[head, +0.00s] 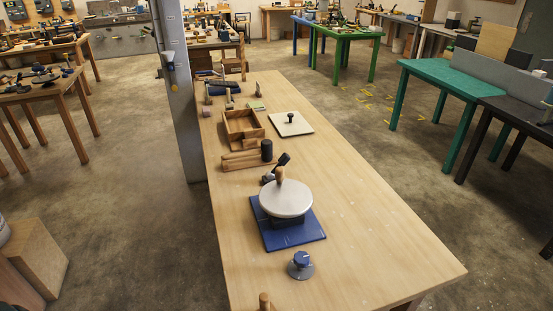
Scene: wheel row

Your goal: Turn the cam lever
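A row of fixtures stands on the long wooden table. A dark lever (282,160) sticks up at a tilt just behind a pale round wheel, with a small dark mount (268,180) at its lower end. It looks most like the cam lever, but its lower part is partly hidden by the wheel. The pale wheel (288,200) has an upright wooden handle (280,174) and sits on a blue base plate (312,236). A blue knob (301,258) on a round grey base stands in front of it. Neither gripper shows in the head view.
Behind the lever lie wooden blocks with a black cylinder (267,150), an open wooden box (233,123) and a pale square plate with a black knob (304,125). A grey post (181,110) stands by the table's left edge. The table's right side (380,240) is clear.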

